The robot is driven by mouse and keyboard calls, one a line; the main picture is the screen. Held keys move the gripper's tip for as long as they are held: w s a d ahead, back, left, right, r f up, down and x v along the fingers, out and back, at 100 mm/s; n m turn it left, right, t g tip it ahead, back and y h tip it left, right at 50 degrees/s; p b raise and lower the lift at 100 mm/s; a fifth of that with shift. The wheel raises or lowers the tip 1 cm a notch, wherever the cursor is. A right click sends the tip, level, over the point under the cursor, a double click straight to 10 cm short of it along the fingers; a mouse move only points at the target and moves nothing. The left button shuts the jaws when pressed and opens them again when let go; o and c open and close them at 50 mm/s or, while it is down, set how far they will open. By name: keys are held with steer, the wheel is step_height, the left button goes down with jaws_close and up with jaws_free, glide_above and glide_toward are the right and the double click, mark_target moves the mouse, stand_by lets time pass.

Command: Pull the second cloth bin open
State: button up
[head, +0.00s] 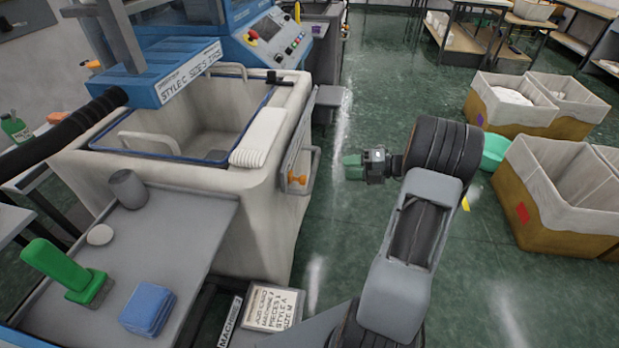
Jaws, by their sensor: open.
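A large off-white cloth bin (270,192) stands under the near blue machine. It has a blue inner rim and light bar handles (160,143), and it looks empty. Folded white cloth (258,138) lies over its right edge. An orange knob (297,180) shows on its right side. Farther back, a second machine has a pale body (328,62); I cannot clearly make out a cloth bin there. My gripper (346,167), with green finger pads, is open and empty. It points left in the aisle, apart from the near bin and to the right of its knob.
A grey side table (165,235) with a cup, a green-handled brush and blue cloths stands front left. Cardboard bins (545,205) and a green basin (495,150) stand at right. The green floor aisle (370,100) is clear.

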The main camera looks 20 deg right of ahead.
steer(key=b+x, duration=0.2)
steer(key=x, duration=1.1)
steer(key=shift+w+m, duration=0.2)
steer(key=shift+m, duration=0.1)
steer(key=shift+d+f, duration=0.1)
steer(key=shift+f, duration=0.05)
jaws_close()
